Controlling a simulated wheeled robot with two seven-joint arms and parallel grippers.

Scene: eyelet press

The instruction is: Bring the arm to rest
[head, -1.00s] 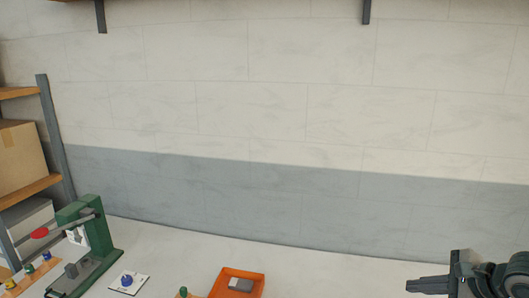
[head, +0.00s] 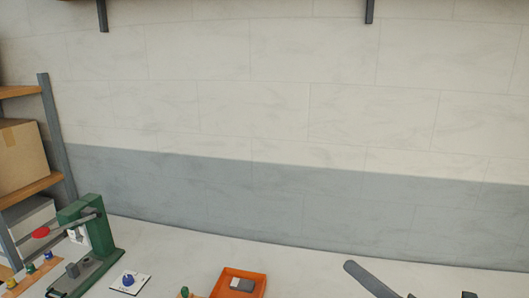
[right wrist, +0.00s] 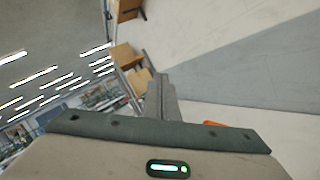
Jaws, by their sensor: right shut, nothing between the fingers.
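My right gripper (head: 352,267) shows at the lower right of the head view as a dark, elongated shape above the pale worktop, cut off by the bottom edge. In the right wrist view its grey fingers (right wrist: 162,90) are together, with nothing between them. They stick out past the dark front edge of the gripper body. The gripper is to the right of the orange tray (head: 226,276) and apart from it. My left gripper is not in view.
A green press (head: 101,232) with a red-ended lever stands at the left. Beside it are a board with coloured knobs (head: 31,270) and a white plate with a blue knob (head: 129,282). A grey block (head: 242,285) lies in the tray. The worktop between tray and right gripper is clear.

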